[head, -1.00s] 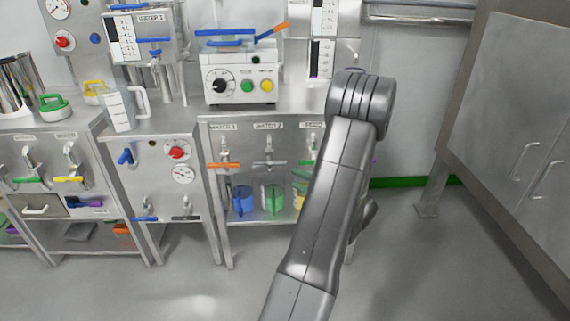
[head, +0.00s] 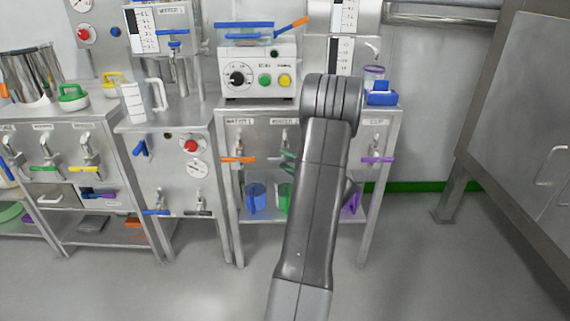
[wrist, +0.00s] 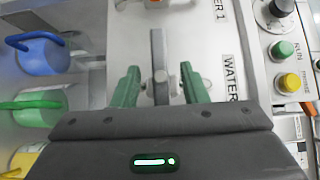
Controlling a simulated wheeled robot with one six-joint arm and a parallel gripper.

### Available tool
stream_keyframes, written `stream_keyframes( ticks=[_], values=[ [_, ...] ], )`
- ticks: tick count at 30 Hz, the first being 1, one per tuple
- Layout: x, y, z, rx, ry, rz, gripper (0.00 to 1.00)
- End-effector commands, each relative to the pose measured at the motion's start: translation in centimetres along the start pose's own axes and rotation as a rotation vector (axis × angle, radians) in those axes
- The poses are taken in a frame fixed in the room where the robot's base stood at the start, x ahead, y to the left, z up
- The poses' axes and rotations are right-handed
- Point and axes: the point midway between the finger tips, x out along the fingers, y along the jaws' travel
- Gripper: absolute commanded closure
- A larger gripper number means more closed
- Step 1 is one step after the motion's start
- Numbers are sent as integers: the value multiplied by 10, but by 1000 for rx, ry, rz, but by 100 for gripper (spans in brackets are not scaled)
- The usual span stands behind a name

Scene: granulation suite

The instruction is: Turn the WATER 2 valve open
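The WATER 2 valve's grey bar handle (wrist: 158,45) shows in the wrist view, upright in that picture, beside the partly covered WATER label (wrist: 231,77). My gripper (wrist: 160,83) has its two green fingers apart, one on each side of the handle, with a visible gap on both sides. In the head view the WATER 2 label (head: 283,121) is partly covered by my arm. The valve below it is mostly hidden there, with green finger parts (head: 288,155) showing beside my arm.
The WATER 1 valve with its orange handle (head: 238,160) is just left. A purple-handled valve (head: 377,160) is at the right. A blue jug (head: 256,197) and a green jug (head: 285,197) stand on the shelf below. The floor in front is clear.

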Motion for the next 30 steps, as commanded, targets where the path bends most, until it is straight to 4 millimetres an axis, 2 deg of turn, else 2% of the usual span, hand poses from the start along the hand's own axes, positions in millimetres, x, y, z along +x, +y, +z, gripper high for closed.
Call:
stream_keyframes(
  ticks=[4,12,18,30],
  values=[
    [8,0,0,0,0,-1,60],
    [9,-1,0,1,1,0,60],
    [9,-1,0,1,1,0,100],
    [9,-5,0,-37,2,39,100]
  ],
)
